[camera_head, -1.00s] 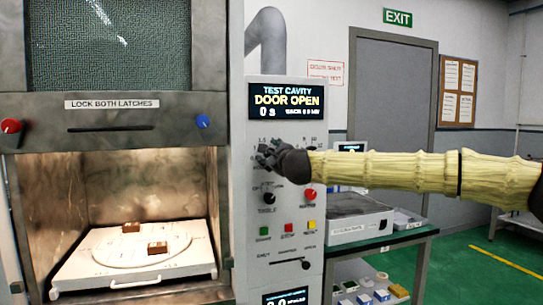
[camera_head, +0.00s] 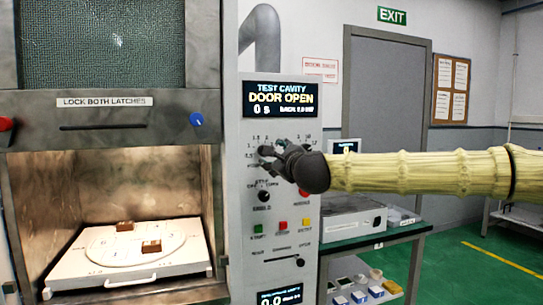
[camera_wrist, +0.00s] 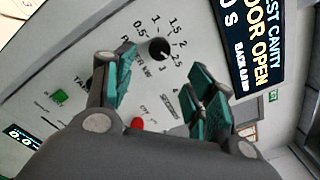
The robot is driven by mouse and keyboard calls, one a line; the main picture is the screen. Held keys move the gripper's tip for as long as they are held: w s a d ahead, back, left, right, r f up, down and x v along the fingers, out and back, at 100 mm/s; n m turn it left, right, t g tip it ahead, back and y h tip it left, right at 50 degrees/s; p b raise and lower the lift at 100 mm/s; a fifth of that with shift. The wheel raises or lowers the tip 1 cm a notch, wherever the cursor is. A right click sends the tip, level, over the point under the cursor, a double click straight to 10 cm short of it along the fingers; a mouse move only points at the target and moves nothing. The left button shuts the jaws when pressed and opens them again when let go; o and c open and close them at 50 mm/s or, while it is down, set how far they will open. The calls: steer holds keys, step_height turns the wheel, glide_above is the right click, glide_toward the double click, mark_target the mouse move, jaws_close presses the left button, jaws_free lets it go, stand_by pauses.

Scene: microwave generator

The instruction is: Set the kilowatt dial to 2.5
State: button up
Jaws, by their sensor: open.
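The kilowatt dial (camera_wrist: 158,49) is a small black round knob on the pale panel, labelled in kW, with marks from 0.5 to 3 around it. A light spot shows on its side towards the 3, but I cannot read the pointer surely. My gripper (camera_wrist: 162,84) is open and empty, with one teal-padded finger on each side below the dial in the wrist view. The dial lies beyond the fingertips, and I see no contact. In the head view my gripper (camera_head: 270,156) is at the upper panel and covers much of the dial area.
The upper display (camera_head: 281,99) reads DOOR OPEN. A black knob (camera_head: 264,196) and coloured buttons (camera_head: 283,226) sit lower on the panel. The cavity at left is open, with a white tray (camera_head: 75,281) inside. A side table (camera_head: 400,236) stands right of the panel.

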steer(key=shift+v, duration=0.95)
